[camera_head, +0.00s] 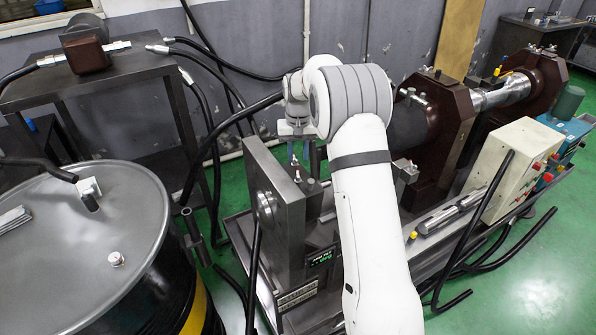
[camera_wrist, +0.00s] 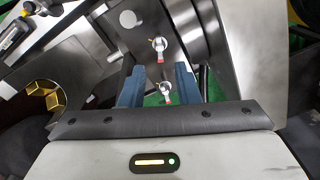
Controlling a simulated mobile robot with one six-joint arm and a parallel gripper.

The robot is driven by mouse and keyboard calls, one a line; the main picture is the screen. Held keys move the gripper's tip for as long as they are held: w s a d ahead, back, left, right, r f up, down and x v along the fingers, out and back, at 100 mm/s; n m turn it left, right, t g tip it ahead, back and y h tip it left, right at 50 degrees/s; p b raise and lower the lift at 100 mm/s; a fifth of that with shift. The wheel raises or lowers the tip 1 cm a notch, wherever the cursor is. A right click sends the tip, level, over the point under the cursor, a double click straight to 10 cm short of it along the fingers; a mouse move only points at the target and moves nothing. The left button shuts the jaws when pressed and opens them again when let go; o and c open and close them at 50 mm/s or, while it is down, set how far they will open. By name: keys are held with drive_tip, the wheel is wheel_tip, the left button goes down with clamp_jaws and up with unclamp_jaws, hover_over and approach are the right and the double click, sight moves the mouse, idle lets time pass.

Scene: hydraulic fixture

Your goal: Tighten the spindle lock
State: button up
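My gripper (camera_head: 297,143) points down above the grey steel block (camera_head: 285,205) at the near end of the fixture. In the wrist view my gripper (camera_wrist: 157,76) shows two blue fingers standing apart, with nothing held between them. Two small silver levers with red tips lie ahead of it: a farther one (camera_wrist: 159,44) on the grey plate, and a nearer one (camera_wrist: 165,89) between the fingers in the picture. The levers (camera_head: 296,172) also show below the fingers in the head view. I cannot tell which one is the spindle lock, or whether a finger touches either.
A large drum (camera_head: 60,250) stands at the left, and a dark bench (camera_head: 110,75) with hoses is behind it. Dark red brackets (camera_head: 440,125) and a cream control box (camera_head: 512,165) stand to the right. Black hoses run close to the block. Green floor is open at lower right.

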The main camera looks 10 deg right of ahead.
sight(298, 174)
wheel_tip(298, 174, down, 7)
drive_tip(key=shift+f+p, duration=0.15)
drive_tip(key=shift+p, duration=0.25)
clamp_jaws()
